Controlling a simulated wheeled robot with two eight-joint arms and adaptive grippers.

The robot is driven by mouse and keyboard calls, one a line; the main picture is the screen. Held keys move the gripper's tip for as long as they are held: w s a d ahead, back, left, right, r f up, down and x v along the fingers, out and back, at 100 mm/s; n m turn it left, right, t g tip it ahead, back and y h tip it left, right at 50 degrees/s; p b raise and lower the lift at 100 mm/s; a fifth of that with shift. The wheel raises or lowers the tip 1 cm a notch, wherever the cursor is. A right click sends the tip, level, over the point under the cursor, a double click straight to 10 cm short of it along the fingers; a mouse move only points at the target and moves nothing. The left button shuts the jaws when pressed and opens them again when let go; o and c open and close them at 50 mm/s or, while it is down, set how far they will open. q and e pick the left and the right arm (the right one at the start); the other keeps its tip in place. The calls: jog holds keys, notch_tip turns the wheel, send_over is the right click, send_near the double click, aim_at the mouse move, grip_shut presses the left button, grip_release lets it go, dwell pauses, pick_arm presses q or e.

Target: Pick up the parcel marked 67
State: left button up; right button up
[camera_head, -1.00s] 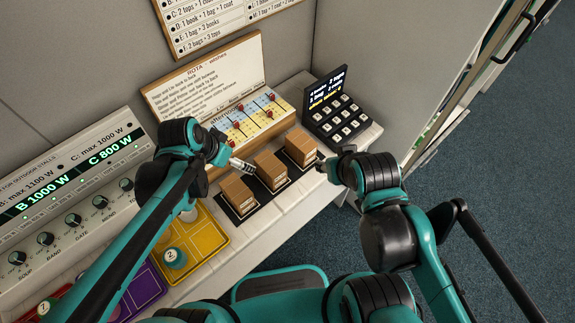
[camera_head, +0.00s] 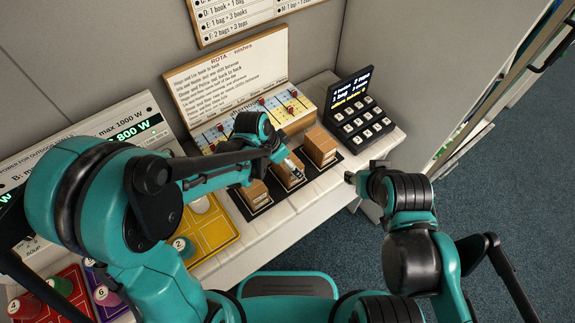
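Three brown box parcels stand in a row on black pads on the light counter: a left one (camera_head: 256,194), a middle one (camera_head: 289,176) and a right one (camera_head: 320,148). Their markings are too small to read, so I cannot tell which is 67. My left gripper (camera_head: 296,165) is at the top of the middle parcel and hides part of it. Whether it touches the parcel, and whether its fingers are open, I cannot tell. My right gripper (camera_head: 349,177) is right of the parcels, apart from them; its finger state is unclear.
A black keypad with a lit display (camera_head: 361,112) stands behind at the right. A rota board (camera_head: 227,88) with a coloured peg grid (camera_head: 265,112) stands behind the parcels. Yellow (camera_head: 219,236) and red trays with numbered pieces lie left, partly behind my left arm.

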pick_arm(q)
jog(key=c, duration=1.2)
jog(key=shift+r, duration=0.15)
